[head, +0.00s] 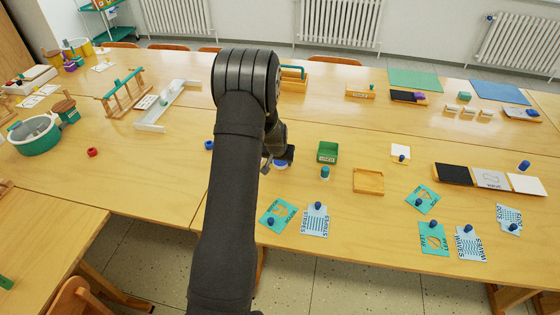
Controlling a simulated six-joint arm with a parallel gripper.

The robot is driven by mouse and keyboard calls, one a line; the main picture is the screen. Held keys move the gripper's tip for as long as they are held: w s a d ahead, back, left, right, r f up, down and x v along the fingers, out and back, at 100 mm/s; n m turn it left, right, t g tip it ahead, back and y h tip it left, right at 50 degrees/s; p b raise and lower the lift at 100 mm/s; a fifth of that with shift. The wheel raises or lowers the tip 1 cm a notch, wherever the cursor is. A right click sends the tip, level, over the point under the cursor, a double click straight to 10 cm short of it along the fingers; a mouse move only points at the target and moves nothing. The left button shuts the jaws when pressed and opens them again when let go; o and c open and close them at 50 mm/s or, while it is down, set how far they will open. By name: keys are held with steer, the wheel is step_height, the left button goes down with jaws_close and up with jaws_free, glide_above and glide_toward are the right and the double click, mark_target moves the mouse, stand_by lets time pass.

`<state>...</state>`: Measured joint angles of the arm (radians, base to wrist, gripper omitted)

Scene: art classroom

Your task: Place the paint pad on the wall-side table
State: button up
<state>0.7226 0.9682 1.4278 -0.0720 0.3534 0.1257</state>
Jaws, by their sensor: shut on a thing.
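My gripper (277,160) hangs over the near table, just right of my arm and left of the green box marked USED. It is shut on a small blue-and-white thing (281,164), seemingly the paint pad. The fingers hide much of this thing, and I cannot tell whether it touches the tabletop. The wall-side table (335,95) is the farther row, below the radiators. My arm hides part of both tables.
Stencil cards (316,220) lie in front. The wall-side table holds a wooden caddy (294,79), a labelled block (360,91) and coloured mats (415,79), with bare wood between.

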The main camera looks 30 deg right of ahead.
steer(key=shift+f, duration=0.2)
steer(key=o, duration=1)
steer(key=shift+o, duration=0.2)
steer(key=v, duration=1.2)
